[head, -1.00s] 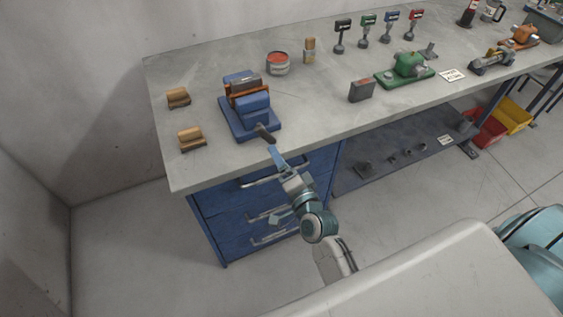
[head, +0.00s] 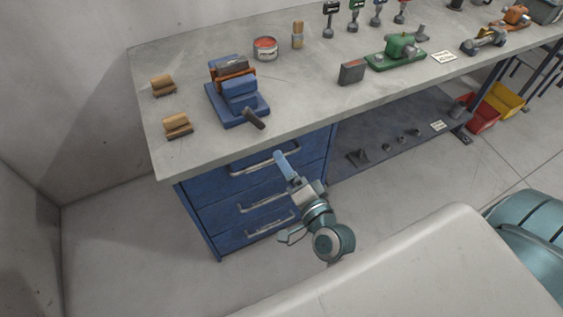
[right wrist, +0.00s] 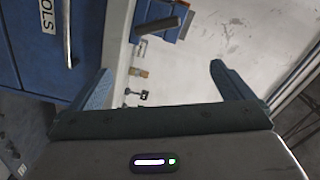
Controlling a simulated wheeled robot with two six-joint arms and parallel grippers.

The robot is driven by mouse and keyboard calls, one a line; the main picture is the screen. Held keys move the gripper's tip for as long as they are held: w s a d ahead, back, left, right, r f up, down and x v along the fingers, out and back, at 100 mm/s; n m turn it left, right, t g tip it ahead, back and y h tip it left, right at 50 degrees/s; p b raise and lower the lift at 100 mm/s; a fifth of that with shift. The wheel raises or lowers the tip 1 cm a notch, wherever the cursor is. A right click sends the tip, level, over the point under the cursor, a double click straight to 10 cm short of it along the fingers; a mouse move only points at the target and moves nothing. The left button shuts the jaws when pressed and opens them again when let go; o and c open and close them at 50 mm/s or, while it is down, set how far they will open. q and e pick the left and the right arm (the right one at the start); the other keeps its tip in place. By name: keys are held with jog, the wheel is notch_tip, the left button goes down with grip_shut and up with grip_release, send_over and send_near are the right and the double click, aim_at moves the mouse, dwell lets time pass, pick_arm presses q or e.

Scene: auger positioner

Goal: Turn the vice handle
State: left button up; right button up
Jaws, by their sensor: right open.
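The blue vice (head: 238,98) with orange-brown jaws stands near the left end of the grey workbench. Its dark handle (head: 254,118) sticks out toward the front edge. My right gripper (head: 284,166) is in front of the bench edge, before the blue drawers, apart from the handle and empty. In the head view its fingers are seen nearly edge-on. In the right wrist view the two fingers (right wrist: 165,84) are wide apart with nothing between them. Part of the blue vice (right wrist: 165,12) and a dark bar that looks like its handle (right wrist: 160,27) show at the top there. My left gripper is out of view.
Two wooden blocks (head: 177,125) lie left of the vice. A red-topped can (head: 265,48), a brush (head: 298,35) and a dark grey block (head: 351,72) stand to its right. Drawer handles (head: 264,160) protrude below the bench edge (head: 200,172), close to my right gripper.

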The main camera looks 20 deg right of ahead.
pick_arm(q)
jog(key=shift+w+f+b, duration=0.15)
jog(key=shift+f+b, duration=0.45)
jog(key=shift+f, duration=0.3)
pick_arm(e)
jog(key=s, duration=0.3)
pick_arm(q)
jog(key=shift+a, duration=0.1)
pick_arm(e)
jog(key=shift+c, duration=0.2)
